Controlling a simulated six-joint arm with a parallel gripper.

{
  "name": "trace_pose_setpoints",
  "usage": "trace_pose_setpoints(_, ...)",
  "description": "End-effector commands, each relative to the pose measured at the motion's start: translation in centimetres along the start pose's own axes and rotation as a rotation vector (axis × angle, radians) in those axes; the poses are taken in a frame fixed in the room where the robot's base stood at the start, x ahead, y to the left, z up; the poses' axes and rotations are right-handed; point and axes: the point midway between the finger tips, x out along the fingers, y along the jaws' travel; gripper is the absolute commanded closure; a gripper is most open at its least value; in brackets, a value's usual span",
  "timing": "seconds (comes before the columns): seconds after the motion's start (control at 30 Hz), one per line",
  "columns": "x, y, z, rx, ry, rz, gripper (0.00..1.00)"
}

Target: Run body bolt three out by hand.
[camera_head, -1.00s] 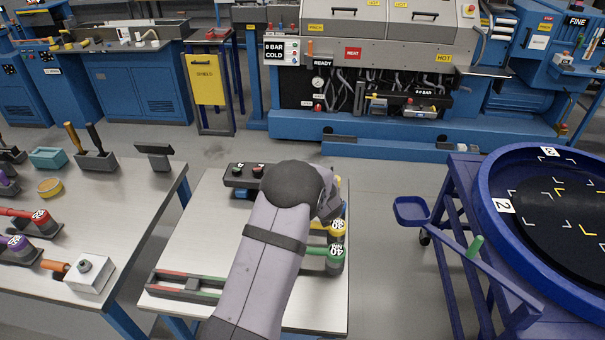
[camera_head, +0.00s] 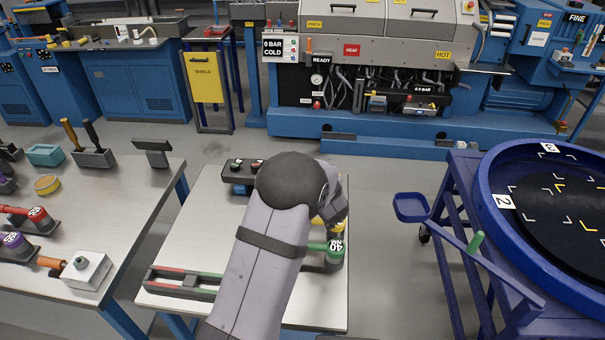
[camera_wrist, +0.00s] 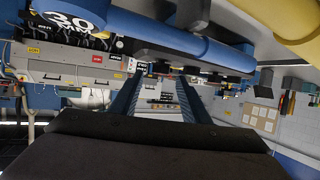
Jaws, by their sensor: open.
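My gripper shows only in the wrist view (camera_wrist: 156,88), where its two dark fingers are apart with nothing between them. In the head view my own arm hides it, above the small middle table. Body bolt three cannot be made out in either view. A green tool marked 40 (camera_head: 334,250) stands at the table's right edge, with a yellow tool (camera_head: 320,224) partly hidden behind my arm. In the wrist view a blue tool marked 30 (camera_wrist: 150,22) and a yellow part (camera_wrist: 290,25) are close above the fingers.
A blue-framed machine (camera_head: 400,122) with bare hoses stands at the back. A blue round drum (camera_head: 488,205) on a stand is at right, with a small blue tray (camera_head: 410,207) beside it. A left bench (camera_head: 130,205) holds several tools. Floor is clear between middle table and machine.

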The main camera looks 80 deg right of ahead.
Motion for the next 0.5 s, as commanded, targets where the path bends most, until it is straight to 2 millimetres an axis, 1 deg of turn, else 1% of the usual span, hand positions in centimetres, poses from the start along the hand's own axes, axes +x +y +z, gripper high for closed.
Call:
trace_pose_setpoints(0.1,-1.5,0.1,0.1,0.001,0.0,0.003,0.58)
trace_pose_setpoints(0.23,-2.6,0.0,0.1,0.001,0.0,0.001,0.58)
trace_pose_setpoints(0.33,-3.1,0.1,0.1,0.002,0.0,0.001,0.58)
trace_pose_setpoints(0.5,-3.3,0.0,0.1,0.002,-0.001,0.0,0.58)
